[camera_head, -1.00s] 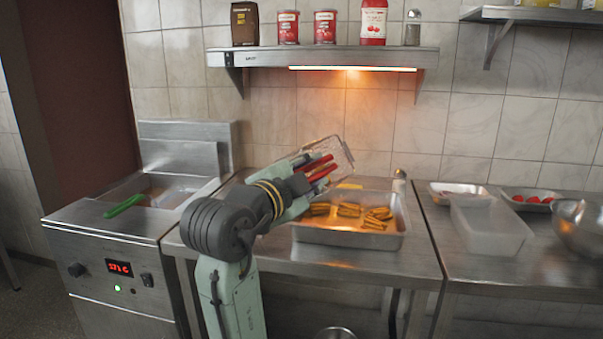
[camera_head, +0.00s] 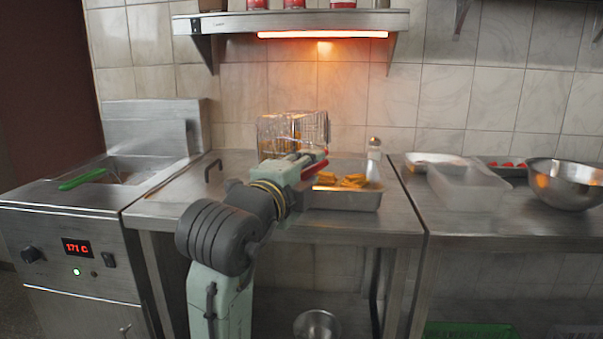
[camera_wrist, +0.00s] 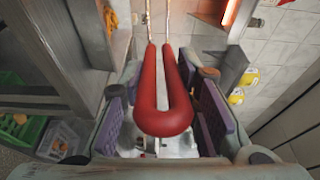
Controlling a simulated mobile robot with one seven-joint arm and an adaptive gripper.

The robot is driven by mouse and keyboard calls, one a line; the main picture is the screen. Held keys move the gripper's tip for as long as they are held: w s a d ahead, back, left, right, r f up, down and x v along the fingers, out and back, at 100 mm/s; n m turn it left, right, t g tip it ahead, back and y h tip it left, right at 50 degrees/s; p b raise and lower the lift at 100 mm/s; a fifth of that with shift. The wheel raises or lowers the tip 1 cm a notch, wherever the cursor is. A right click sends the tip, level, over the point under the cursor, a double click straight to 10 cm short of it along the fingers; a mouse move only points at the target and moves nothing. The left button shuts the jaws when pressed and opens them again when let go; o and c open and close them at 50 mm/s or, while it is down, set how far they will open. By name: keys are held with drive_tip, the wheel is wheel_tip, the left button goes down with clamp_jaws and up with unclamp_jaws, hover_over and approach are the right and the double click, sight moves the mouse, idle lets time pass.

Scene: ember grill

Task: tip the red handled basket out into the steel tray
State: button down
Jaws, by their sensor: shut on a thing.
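The red handled basket (camera_head: 293,135) is a wire mesh basket, held up above the worktop behind my gripper, roughly level. Some golden colour shows through its mesh; I cannot tell how much is inside. My gripper (camera_head: 300,170) is shut on its red handle (camera_head: 314,169). In the wrist view the looped red handle (camera_wrist: 165,110) lies between the purple finger pads of my gripper (camera_wrist: 166,118). The steel tray (camera_head: 345,202) sits on the worktop to the right of my gripper, with golden fried pieces (camera_head: 345,181) in it. My arm hides the tray's left part.
A fryer (camera_head: 80,200) with a green handle (camera_head: 82,179) stands at the left. A shelf with a glowing heat lamp (camera_head: 323,34) hangs above. A shaker (camera_head: 374,148) stands behind the tray. A clear container (camera_head: 468,188) and a steel bowl (camera_head: 565,185) stand at the right.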

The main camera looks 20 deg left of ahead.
wheel_tip(320, 180, down, 11)
drive_tip(key=d+m+b, duration=0.1)
drive_tip(key=m+b, duration=0.9)
drive_tip(key=b, duration=0.4)
drive_tip(key=shift+d, duration=0.25)
drive_tip(key=shift+s+r, duration=0.1)
